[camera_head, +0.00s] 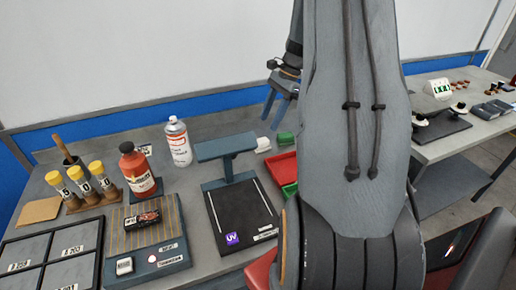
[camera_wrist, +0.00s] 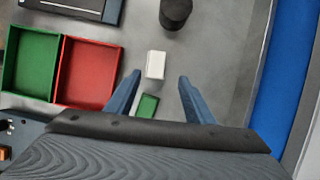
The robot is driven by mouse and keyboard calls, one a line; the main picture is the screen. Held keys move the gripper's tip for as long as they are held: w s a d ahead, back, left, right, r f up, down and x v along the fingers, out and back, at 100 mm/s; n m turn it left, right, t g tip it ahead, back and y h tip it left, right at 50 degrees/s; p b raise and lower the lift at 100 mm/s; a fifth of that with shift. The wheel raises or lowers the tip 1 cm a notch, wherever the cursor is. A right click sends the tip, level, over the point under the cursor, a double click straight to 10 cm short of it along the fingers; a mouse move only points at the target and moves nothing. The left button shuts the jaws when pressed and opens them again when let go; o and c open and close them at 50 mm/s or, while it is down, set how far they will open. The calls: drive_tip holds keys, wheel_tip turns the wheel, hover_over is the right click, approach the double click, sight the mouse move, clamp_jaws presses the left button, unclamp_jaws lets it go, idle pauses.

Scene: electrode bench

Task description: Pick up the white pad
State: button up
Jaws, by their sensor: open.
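The white pad (camera_wrist: 155,64) lies on the grey bench in the wrist view, a small white block just beyond and between my fingertips. It also shows in the head view (camera_head: 263,145), behind the red tray and left of my arm. My gripper (camera_wrist: 158,78) has its two blue fingers spread wide with nothing between them. In the head view its blue fingers (camera_head: 278,97) show partly behind my arm, above the bench. A small green block (camera_wrist: 147,105) lies close to the pad, nearer my wrist; it also shows in the head view (camera_head: 285,138).
A red tray (camera_wrist: 112,72) and a green tray (camera_wrist: 57,60) stand left of the pad. A dark cylinder (camera_wrist: 175,12) stands beyond it. In the head view, a UV stand (camera_head: 226,147) and a spray can (camera_head: 178,142) stand left. Bare bench lies right of the pad.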

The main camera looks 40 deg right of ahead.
sight(261, 141)
drive_tip(key=p+x, duration=0.1)
drive_tip(key=x, duration=0.3)
drive_tip(key=s+p+x, duration=0.1)
drive_tip(key=x, duration=0.1)
drive_tip(key=shift+w+a+f+p, duration=0.1)
drive_tip(key=shift+a+f+p, duration=0.15)
drive_tip(key=shift+a, duration=0.25)
drive_tip(key=shift+w+a+f, duration=0.1)
drive_tip(key=shift+a+f, duration=0.05)
drive_tip(key=shift+f, duration=0.35)
drive_tip(key=c, duration=1.1)
drive_tip(key=shift+r, duration=0.15)
wheel_tip(261, 141, up, 10)
drive_tip(key=shift+f+b, duration=0.1)
drive_tip(key=shift+b, duration=0.95)
drive_tip(key=o, duration=0.4)
drive_tip(key=shift+c, duration=1.6)
